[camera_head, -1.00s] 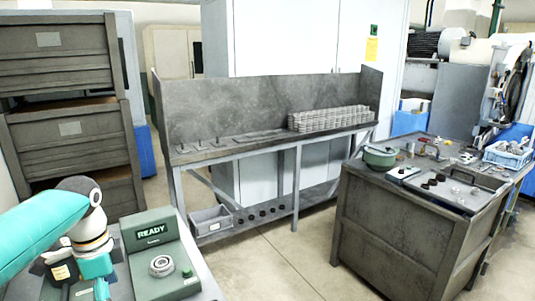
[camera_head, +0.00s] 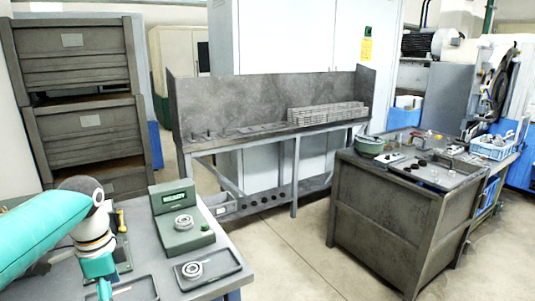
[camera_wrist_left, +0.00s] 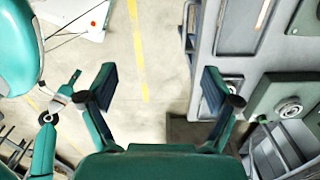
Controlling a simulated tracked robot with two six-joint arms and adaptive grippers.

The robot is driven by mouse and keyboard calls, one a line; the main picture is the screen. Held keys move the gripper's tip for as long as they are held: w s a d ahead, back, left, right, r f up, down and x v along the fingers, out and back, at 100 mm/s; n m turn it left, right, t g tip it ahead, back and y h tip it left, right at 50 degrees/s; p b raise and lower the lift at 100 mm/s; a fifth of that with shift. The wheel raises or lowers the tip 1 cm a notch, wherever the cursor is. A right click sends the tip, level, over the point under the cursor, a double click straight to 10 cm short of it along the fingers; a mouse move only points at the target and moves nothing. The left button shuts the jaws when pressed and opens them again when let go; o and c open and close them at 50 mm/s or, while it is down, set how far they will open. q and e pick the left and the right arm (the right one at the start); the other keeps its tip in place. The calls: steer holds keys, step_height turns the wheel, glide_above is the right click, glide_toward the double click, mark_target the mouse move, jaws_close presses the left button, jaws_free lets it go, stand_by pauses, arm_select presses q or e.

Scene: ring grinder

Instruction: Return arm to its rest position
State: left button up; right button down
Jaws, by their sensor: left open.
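My left arm comes in from the left in the head view, with a teal sleeve and a white wrist over the near bench (camera_head: 213,290). Only part of my left gripper shows there, low at the picture's edge, its fingertips cut off. In the left wrist view my left gripper (camera_wrist_left: 160,88) is open, its two dark-padded fingers wide apart, with nothing between them but floor. At the left edge of that view are teal arm and finger-like parts; I cannot tell if they are my right gripper.
A green gauge (camera_head: 183,243) with a lit display and a metal ring (camera_head: 184,222) on top stands right of the wrist. A tray (camera_head: 231,262) holding another ring (camera_head: 193,268) lies in front of it. A workbench (camera_head: 405,220) stands right, across clear floor (camera_head: 290,250).

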arm_select(q)
steer(key=d+f+n+h, duration=0.15)
steer(key=d+f, duration=0.35)
steer(key=f, duration=0.7)
steer(key=d+f+n+h, duration=0.1)
steer(key=d+f+n, duration=0.3)
steer(key=f, duration=0.8)
steer(key=s+d+f+n, duration=0.4)
steer(key=s+f, duration=0.3)
steer(key=s, duration=0.3)
steer(key=s+d+f+n+h, duration=0.1)
steer(key=s+d+f+n, duration=0.4)
steer(key=s+f, duration=0.3)
steer(key=shift+s+d+f+t, duration=0.3)
steer(key=shift+s+d, duration=0.1)
steer(key=shift+s, duration=0.75)
